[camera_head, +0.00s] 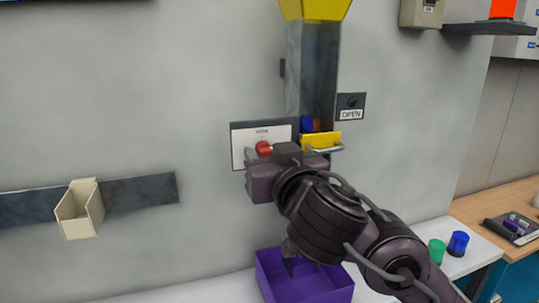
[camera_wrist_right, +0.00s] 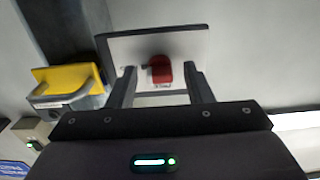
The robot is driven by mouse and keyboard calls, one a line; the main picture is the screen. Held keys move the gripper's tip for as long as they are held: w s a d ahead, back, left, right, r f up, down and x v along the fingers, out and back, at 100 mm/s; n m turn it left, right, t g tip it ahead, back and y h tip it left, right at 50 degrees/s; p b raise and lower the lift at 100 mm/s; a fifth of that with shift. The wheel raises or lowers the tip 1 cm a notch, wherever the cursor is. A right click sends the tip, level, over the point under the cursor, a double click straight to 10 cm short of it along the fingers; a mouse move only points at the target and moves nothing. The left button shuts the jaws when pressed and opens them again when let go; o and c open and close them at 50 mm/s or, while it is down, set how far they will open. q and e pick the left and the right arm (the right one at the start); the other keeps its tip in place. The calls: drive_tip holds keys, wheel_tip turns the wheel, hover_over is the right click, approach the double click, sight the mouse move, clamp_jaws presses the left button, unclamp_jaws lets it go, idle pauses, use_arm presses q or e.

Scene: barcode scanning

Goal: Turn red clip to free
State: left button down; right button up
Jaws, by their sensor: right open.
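The red clip (camera_head: 264,148) sits on a white panel (camera_head: 248,135) fixed to the grey wall. In the right wrist view the red clip (camera_wrist_right: 160,69) lies between the two spread fingers of my right gripper (camera_wrist_right: 160,76), with a gap on each side. In the head view my right gripper (camera_head: 260,155) is at the panel, its fingers close to the clip and partly hidden by its own body. Small lettering on the panel is too blurred to read. My left gripper is not in view.
Right of the panel are a yellow drawer-like piece with a handle (camera_head: 321,140) and a sign marked OPEN (camera_head: 351,107). A purple bin (camera_head: 268,278) stands below. A beige holder (camera_head: 80,210) is on the left wall. Green (camera_head: 437,250) and blue (camera_head: 458,243) cylinders stand at right.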

drive_tip(key=c, duration=1)
drive_tip(key=shift+n, duration=0.4)
drive_tip(key=n, duration=0.3)
drive_tip(key=shift+n+b, duration=0.4)
drive_tip(key=n, duration=1.3)
drive_tip(key=shift+b, duration=0.35)
drive_tip(key=shift+o, duration=0.2)
drive_tip(key=shift+f+n, duration=0.1)
drive_tip(key=shift+n, duration=0.2)
